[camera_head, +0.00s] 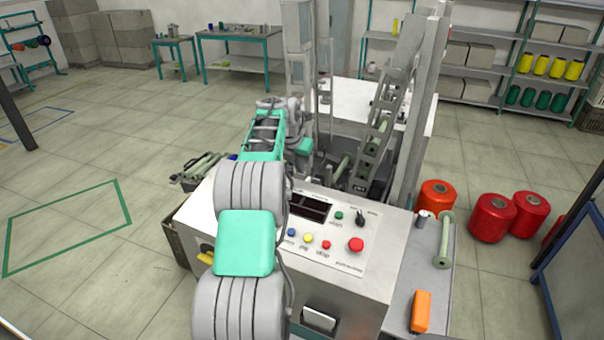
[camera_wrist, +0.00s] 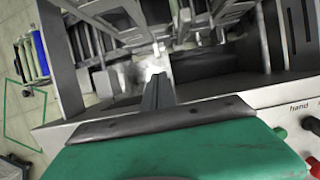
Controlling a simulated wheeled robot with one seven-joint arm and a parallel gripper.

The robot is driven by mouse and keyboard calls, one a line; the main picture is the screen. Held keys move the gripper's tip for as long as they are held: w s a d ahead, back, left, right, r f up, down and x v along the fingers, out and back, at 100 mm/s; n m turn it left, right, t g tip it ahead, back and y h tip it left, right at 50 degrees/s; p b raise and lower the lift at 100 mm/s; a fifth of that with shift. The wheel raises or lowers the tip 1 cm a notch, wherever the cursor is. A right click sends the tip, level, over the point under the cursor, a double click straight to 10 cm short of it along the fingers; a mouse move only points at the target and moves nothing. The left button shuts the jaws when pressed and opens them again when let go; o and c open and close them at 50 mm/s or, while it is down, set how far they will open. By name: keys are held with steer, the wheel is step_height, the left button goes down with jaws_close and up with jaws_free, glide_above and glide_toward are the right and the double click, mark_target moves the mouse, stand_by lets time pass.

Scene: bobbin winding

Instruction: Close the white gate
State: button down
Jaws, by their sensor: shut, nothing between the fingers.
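The winding machine (camera_head: 340,290) stands in the middle of the head view, with its upright posts and slotted arms behind the control panel. A pale slotted frame (camera_head: 383,125) leans between the posts; I cannot tell for certain whether it is the white gate. My gripper (camera_head: 303,146) is over the back left of the control box, partly hidden by my arm. In the wrist view my gripper (camera_wrist: 156,92) is shut and empty, its fingers pointing into the machine's frame. Grey metal bars (camera_wrist: 195,25) lie beyond the fingertips. I see no clear contact with them.
The panel carries a red button (camera_head: 356,244) and smaller coloured buttons. A side shelf (camera_head: 408,285) holds a green bobbin (camera_head: 444,240) and an orange object (camera_head: 421,311). Red spools (camera_head: 492,217) stand on the floor at right. The floor at left is mostly clear.

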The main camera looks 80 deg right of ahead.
mark_target(309, 180)
steer(key=p+x, duration=0.2)
steer(key=x, duration=0.7)
steer(key=shift+f, duration=0.1)
steer(key=shift+w, duration=0.1)
